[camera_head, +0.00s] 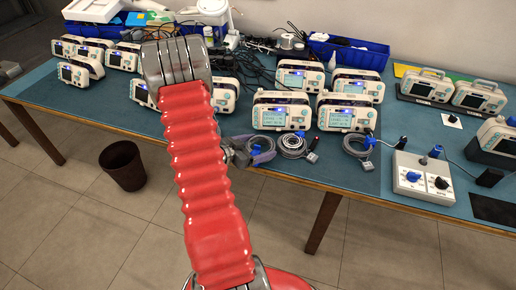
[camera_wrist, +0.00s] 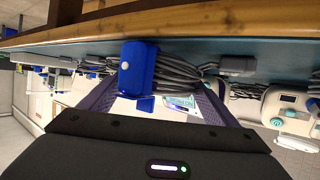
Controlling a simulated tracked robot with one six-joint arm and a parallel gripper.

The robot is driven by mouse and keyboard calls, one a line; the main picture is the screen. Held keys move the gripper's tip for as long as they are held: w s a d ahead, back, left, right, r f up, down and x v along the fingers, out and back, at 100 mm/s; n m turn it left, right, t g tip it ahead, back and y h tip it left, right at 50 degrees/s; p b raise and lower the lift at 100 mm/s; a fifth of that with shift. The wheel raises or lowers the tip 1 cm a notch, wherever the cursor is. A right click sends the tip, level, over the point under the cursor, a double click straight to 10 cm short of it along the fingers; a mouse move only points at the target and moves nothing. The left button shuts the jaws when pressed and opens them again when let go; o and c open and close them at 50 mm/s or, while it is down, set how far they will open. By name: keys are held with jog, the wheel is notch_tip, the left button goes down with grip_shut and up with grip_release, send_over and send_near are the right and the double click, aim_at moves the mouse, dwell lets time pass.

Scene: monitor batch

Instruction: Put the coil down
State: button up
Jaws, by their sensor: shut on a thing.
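My gripper (camera_head: 240,154) is at the front edge of the blue table top (camera_head: 110,108), partly hidden behind my red arm. In the wrist view my gripper (camera_wrist: 157,88) has its two dark purple fingers on either side of a grey cable coil (camera_wrist: 182,76) with a blue plug (camera_wrist: 138,70). It is shut on this coil. The coil is close to the table surface, and I cannot tell whether it touches. In the head view my arm and gripper mostly hide it.
Several white monitors stand behind the coils, one close behind (camera_head: 282,112). A control box with knobs (camera_head: 420,178) is at the right front. Blue bins (camera_head: 348,52) and loose cables fill the back. A dark waste bin (camera_head: 122,166) stands on the floor at left.

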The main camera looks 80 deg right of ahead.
jog(key=o, duration=1.3)
jog(key=shift+f, duration=0.15)
jog(key=shift+w+a+r, duration=0.15)
jog(key=shift+a+r, duration=0.05)
jog(key=shift+r, duration=0.05)
jog(key=v, duration=1.1)
jog(key=shift+w+a, duration=0.2)
jog(key=shift+w, duration=0.05)
